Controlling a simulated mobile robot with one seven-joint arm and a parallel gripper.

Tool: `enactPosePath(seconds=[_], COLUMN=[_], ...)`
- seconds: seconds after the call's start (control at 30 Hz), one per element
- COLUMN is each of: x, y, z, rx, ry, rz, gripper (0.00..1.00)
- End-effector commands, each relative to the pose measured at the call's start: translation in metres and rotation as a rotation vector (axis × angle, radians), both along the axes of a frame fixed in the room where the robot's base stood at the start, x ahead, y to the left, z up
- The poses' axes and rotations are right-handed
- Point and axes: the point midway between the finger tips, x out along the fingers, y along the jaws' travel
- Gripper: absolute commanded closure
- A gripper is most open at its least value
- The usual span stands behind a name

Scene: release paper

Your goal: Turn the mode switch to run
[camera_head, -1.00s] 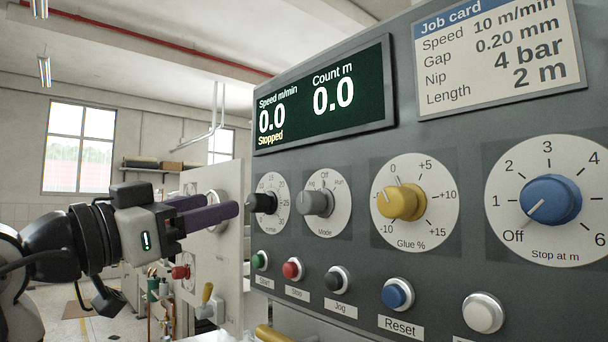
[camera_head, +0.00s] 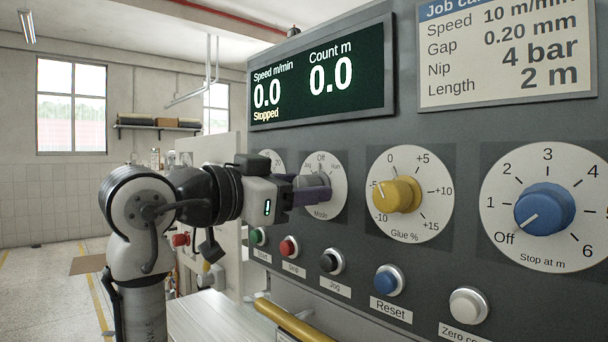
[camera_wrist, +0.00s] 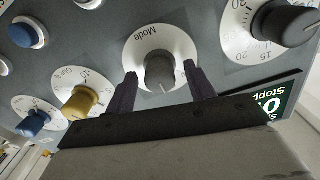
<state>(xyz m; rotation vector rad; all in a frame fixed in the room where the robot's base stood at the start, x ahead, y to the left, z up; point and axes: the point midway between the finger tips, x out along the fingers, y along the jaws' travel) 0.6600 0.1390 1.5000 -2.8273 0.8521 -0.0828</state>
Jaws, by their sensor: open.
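The mode switch is a grey knob (camera_head: 314,182) on a round white dial (camera_head: 336,172) marked "Mode", with "Off" at the top. My gripper (camera_head: 312,194) is at this knob, its dark purple fingers partly covering it. In the wrist view the grey knob (camera_wrist: 159,72) sits between the tips of my two open fingers (camera_wrist: 162,80), with a gap visible on each side. The dial shows upside down there. I cannot tell which mark the knob points to. The display (camera_head: 320,82) reads "Stopped", with speed 0.0 and count 0.0.
A black knob (camera_wrist: 285,22) is close beside the mode dial. A yellow glue knob (camera_head: 397,194) and a blue stop knob (camera_head: 545,207) are to its right. Below are green (camera_head: 258,236), red (camera_head: 289,246) and black (camera_head: 331,261) buttons. A yellow bar (camera_head: 292,322) runs below the panel.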

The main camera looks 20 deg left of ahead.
Motion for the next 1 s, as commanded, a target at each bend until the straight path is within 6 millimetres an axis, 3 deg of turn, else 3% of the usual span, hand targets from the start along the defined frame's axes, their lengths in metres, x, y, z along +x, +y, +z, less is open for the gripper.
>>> enactPosePath(seconds=[0.43,0.8,1.0], x=[0.0108,0.0105,0.0105], y=[-0.0070,-0.0069,-0.0069], z=[-0.0006,-0.0004,-0.0006], rx=[0.000,0.000,0.014], ry=[0.000,0.000,-0.009], rz=[0.001,0.001,0.000], gripper=[0.46,0.91,0.91])
